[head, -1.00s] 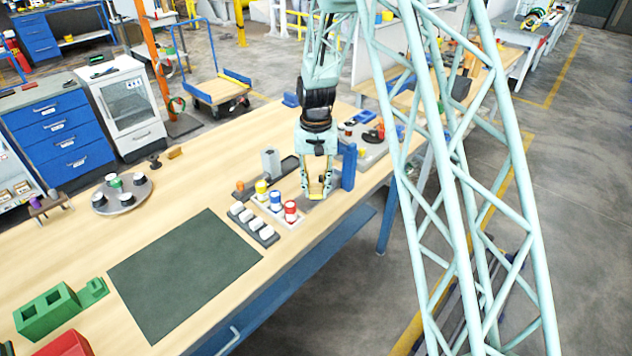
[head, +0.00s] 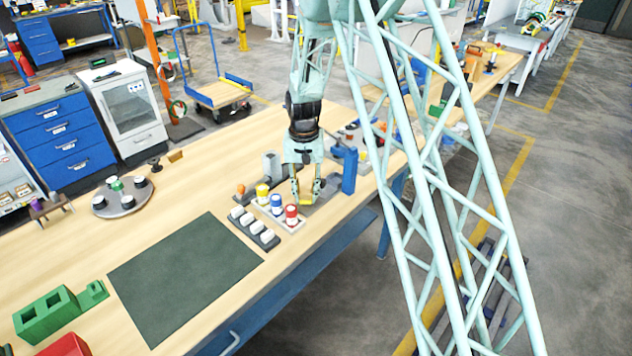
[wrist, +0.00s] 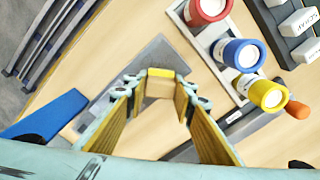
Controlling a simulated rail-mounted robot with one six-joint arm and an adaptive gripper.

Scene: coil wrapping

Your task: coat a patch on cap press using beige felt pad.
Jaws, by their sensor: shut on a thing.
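My gripper (head: 305,193) points down over the grey base of the cap press (head: 349,172), just left of its blue column. In the wrist view my gripper (wrist: 160,92) is shut on the beige felt pad (wrist: 160,87), a small block with a yellow strip along its far edge. The grey base plate of the press (wrist: 165,54) lies beneath the pad, and its blue part (wrist: 48,112) is at the left. I cannot tell whether the pad touches the plate. In the head view the fingers hide most of the pad.
Red (head: 292,215), blue (head: 276,203) and yellow (head: 262,193) bottles stand in a pale tray close beside my gripper. A dark rack of white blocks (head: 259,228) lies left of them. A green mat (head: 185,275) covers the table's nearer part. The table's edge is close on the right.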

